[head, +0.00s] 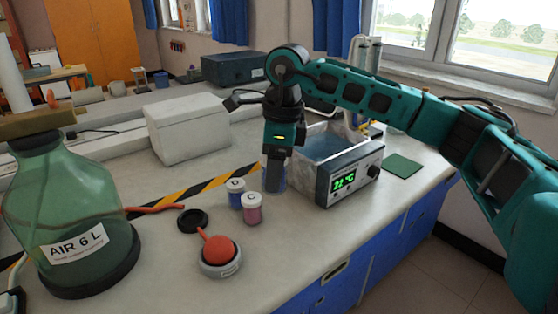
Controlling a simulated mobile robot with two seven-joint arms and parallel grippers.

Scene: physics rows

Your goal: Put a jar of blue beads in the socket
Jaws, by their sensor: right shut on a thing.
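My right gripper (276,158) points down over the bench, left of the water bath. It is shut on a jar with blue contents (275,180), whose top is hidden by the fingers. The held jar is upright; I cannot tell whether it touches the bench. A white-lidded jar with dark blue contents (236,195) and a white-lidded jar with pink contents (252,211) stand close by, to the left and nearer. A dark round piece with a ring-shaped rim (192,220) lies further left; I cannot tell whether it is the socket. My left gripper is not in view.
The water bath (350,178), with a green display, stands just right of the held jar. A red bulb on a grey base (220,257) and a large green bottle (70,215) stand at the left front. A white box (187,131) is behind. The bench's front middle is clear.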

